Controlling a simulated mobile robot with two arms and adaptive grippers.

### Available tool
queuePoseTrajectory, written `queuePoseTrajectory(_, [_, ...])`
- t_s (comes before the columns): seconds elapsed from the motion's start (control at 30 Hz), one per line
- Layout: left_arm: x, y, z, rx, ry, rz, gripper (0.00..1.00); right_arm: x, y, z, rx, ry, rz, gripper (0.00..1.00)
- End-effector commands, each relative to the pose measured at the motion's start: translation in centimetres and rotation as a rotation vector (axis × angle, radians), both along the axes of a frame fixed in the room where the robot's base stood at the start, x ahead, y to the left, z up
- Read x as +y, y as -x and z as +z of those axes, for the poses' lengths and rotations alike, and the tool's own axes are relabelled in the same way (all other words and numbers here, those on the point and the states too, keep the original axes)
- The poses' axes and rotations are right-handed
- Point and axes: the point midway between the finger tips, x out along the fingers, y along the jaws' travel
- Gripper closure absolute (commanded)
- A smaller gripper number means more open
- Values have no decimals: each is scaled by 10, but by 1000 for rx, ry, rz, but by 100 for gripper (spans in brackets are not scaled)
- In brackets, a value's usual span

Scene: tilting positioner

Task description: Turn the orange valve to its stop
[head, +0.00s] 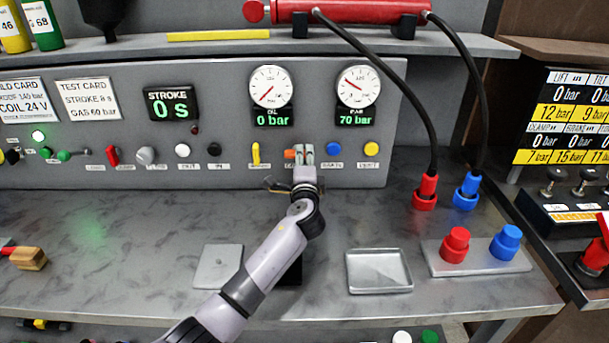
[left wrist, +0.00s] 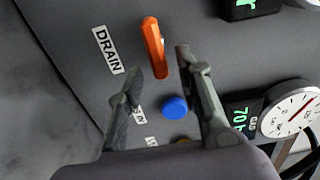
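The orange valve (head: 290,154) sits low on the grey panel, below the two gauges, partly hidden by my left gripper. In the left wrist view its orange handle (left wrist: 153,47) is a bar beside a DRAIN label (left wrist: 108,50). My left gripper (head: 305,149) is in front of the panel, at the valve's right in the head view. In the left wrist view the left gripper (left wrist: 157,62) is open, its fingertips apart and the lower end of the handle showing between them. I cannot tell whether either finger touches the handle. My right gripper is not in view.
A yellow lever (head: 255,153) is left of the valve, and a blue button (head: 333,149) is right of it. The gauges read 0 bar and 70 bar. A metal tray (head: 379,287) and a grey plate (head: 218,266) lie on the bench. Black hoses hang at right.

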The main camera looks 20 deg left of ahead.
Motion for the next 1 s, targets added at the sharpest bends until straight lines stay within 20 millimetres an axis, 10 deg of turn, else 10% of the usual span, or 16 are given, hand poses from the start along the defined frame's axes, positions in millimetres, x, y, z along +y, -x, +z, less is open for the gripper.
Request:
queuePoseTrajectory(0.43, [-23, 79, -1, 2, 1, -1, 68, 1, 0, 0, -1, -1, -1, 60])
queuePoseTrajectory(1.0, [-26, 90, 9, 0, 0, 0, 68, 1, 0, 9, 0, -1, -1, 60])
